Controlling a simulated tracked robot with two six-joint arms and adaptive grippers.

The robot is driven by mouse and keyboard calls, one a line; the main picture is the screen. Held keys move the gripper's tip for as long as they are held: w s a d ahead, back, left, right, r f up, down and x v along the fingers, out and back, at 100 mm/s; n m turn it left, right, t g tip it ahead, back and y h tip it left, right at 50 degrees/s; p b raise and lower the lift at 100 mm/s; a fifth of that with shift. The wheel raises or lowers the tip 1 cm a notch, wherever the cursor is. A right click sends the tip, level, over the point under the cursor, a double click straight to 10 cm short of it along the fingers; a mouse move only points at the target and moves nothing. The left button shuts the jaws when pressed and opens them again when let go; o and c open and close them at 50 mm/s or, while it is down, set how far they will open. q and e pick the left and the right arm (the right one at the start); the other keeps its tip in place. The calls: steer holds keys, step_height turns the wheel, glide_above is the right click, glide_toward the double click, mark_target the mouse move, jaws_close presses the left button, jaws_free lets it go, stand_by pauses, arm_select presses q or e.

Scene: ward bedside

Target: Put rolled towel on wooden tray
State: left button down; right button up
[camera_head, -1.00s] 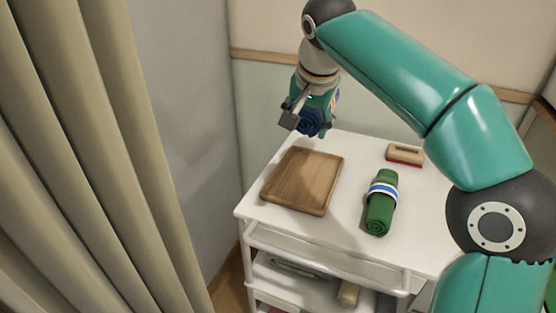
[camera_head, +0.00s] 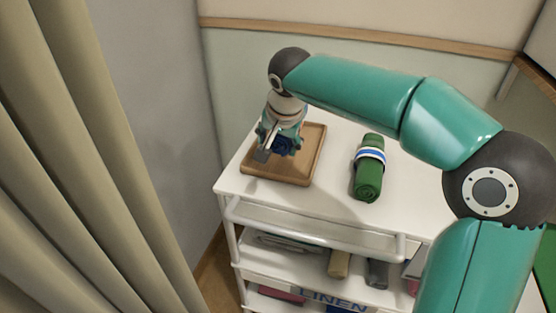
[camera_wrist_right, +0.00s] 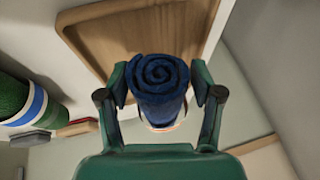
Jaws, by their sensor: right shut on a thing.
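A dark blue rolled towel (camera_head: 283,146) is held in my right gripper (camera_head: 272,150), over the wooden tray (camera_head: 300,171). In the right wrist view the blue rolled towel (camera_wrist_right: 160,80) shows its spiral end between the two fingers of my right gripper (camera_wrist_right: 162,90), with a pale band partly hidden below. The wooden tray (camera_wrist_right: 120,40) lies beyond it in that view. I cannot tell whether the towel touches the tray. My left gripper is not in view.
A green rolled towel (camera_head: 368,177) with a white and blue band lies on the white cart top (camera_head: 330,200), right of the tray. Lower shelves hold several items. A curtain (camera_head: 70,150) hangs at the left. The cart top between tray and green towel is clear.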

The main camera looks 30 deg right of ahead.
mark_target(279, 154)
step_height(279, 154, down, 4)
steer(key=shift+f+b, duration=0.25)
steer(key=shift+b, duration=0.15)
steer(key=o, duration=1.2)
steer(key=p+v, duration=0.1)
steer(key=v, duration=1.1)
steer(key=shift+s, duration=0.1)
